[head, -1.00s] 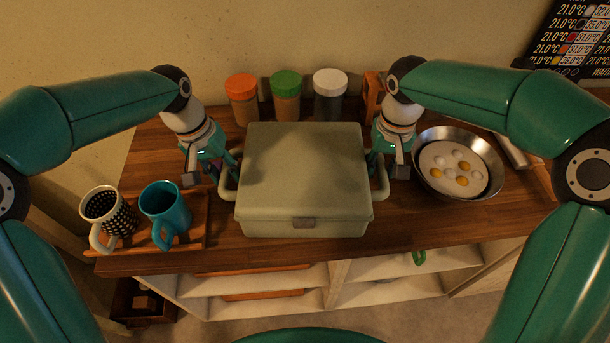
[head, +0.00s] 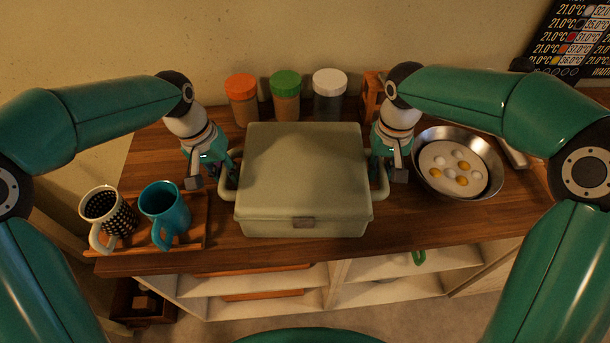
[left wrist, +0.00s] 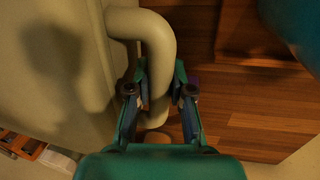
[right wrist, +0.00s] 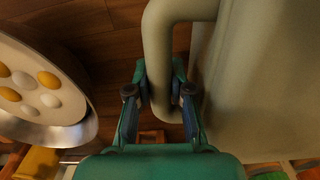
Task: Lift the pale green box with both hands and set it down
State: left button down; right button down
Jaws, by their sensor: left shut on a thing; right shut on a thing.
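The pale green box (head: 305,170) sits closed and level on the wooden counter, with a latch on its front and a bent handle on each side. My left gripper (head: 231,160) is at the left handle (head: 226,188). In the left wrist view its fingers (left wrist: 160,92) lie on both sides of that handle (left wrist: 150,28) and are shut on it. My right gripper (head: 376,162) is at the right handle (head: 382,190). In the right wrist view its fingers (right wrist: 160,88) are shut on that handle (right wrist: 158,40). The fingertips are partly hidden in the head view.
A tray (head: 195,243) with a dotted mug (head: 108,212) and a teal mug (head: 165,210) stands left of the box. A pan of eggs (head: 458,168) is close on the right. Three jars (head: 286,97) stand behind. Little bare counter shows in front.

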pick_arm(q)
jog(key=shift+w+r, duration=0.2)
jog(key=shift+r, duration=0.05)
pick_arm(e)
jog(key=shift+w+r, duration=0.15)
jog(key=shift+r, duration=0.15)
